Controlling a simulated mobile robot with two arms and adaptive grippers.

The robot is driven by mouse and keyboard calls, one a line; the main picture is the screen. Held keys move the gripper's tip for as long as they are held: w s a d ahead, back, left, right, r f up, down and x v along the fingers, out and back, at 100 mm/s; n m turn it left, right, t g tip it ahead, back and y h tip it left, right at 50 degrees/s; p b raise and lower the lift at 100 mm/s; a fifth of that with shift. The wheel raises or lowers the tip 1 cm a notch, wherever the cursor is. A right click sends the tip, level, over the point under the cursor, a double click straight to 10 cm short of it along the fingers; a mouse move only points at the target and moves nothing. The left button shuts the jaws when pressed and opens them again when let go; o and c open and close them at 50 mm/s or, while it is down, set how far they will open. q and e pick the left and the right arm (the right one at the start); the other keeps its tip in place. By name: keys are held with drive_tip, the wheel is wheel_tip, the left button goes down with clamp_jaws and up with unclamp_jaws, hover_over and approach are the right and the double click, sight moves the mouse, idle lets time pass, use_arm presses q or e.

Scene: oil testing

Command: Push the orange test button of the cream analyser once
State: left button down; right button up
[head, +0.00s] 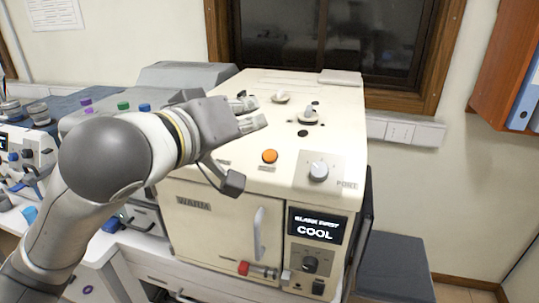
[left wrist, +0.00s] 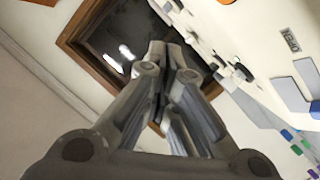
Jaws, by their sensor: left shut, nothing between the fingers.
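The cream analyser (head: 200,235) stands in the middle of the head view, with a display reading "COOL". Its orange test button (head: 270,156) is on the top near the front edge, in plain sight and with nothing touching it. My left gripper (head: 252,112) is above the analyser's top, behind and a little left of the button in the picture. Its fingers are shut and empty, also in the left wrist view (left wrist: 170,50), where they point toward the dark window. An orange patch at that view's top edge is too cut off to identify. My right gripper is not in view.
A white knob (head: 318,171) sits right of the button. Pale knobs (head: 308,116) stand farther back on the top. A door handle (head: 259,233) and red-ended fitting (head: 245,268) are on the front. Small coloured-cap items and another instrument stand at left.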

use_arm(q)
drive_tip(key=b, duration=0.5)
hover_over(269, 155)
drive_tip(key=f+v, duration=0.1)
drive_tip(key=v, duration=0.3)
wheel_tip(269, 155, down, 6)
drive_tip(key=shift+w+r, duration=0.2)
drive_tip(key=shift+w+d+f, duration=0.15)
drive_tip(key=shift+w+f, duration=0.25)
drive_tip(key=shift+f, duration=0.1)
drive_tip(key=shift+w+f, duration=0.15)
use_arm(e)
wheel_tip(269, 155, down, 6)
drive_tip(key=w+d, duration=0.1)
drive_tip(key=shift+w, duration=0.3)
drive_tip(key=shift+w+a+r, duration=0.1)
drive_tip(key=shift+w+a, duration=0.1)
use_arm(q)
drive_tip(key=shift+f, duration=0.15)
drive_tip(key=shift+w+d+f, duration=0.1)
drive_tip(key=shift+w+f, duration=0.05)
drive_tip(key=shift+w, duration=0.05)
